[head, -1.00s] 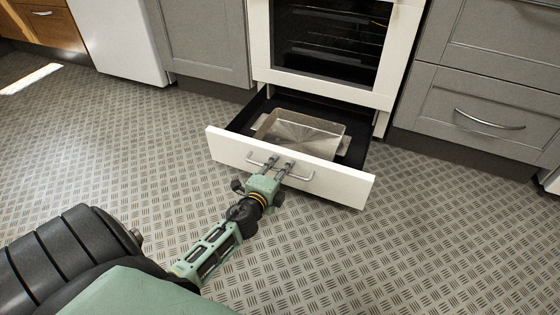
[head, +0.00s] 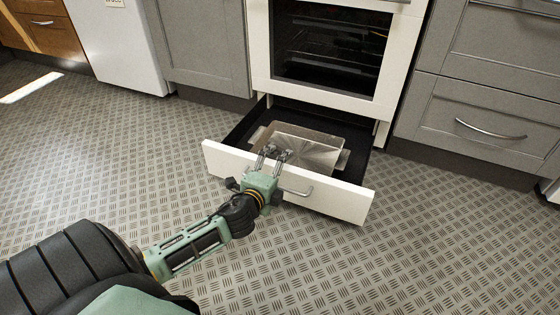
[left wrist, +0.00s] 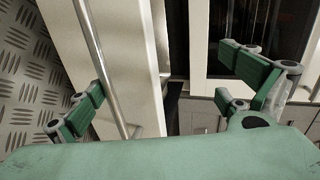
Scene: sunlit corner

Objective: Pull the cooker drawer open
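The cooker drawer (head: 235,164) stands pulled out below the oven, its white front angled across the middle of the head view. A metal handle (head: 298,191) runs along that front; its left part is hidden behind my gripper. My left gripper (head: 271,152) is at the drawer front, its fingertips showing over the top edge. In the left wrist view its fingers are spread wide apart and hold nothing. There the handle bar (left wrist: 97,55) runs close beside the left finger, with the white drawer front (left wrist: 130,60) behind it. My right gripper is out of view.
A metal tray (head: 312,152) lies inside the drawer. The white cooker (head: 318,93) with its dark oven window is behind. Grey cabinets (head: 205,45) flank it on both sides. The patterned floor (head: 120,170) is clear around the drawer.

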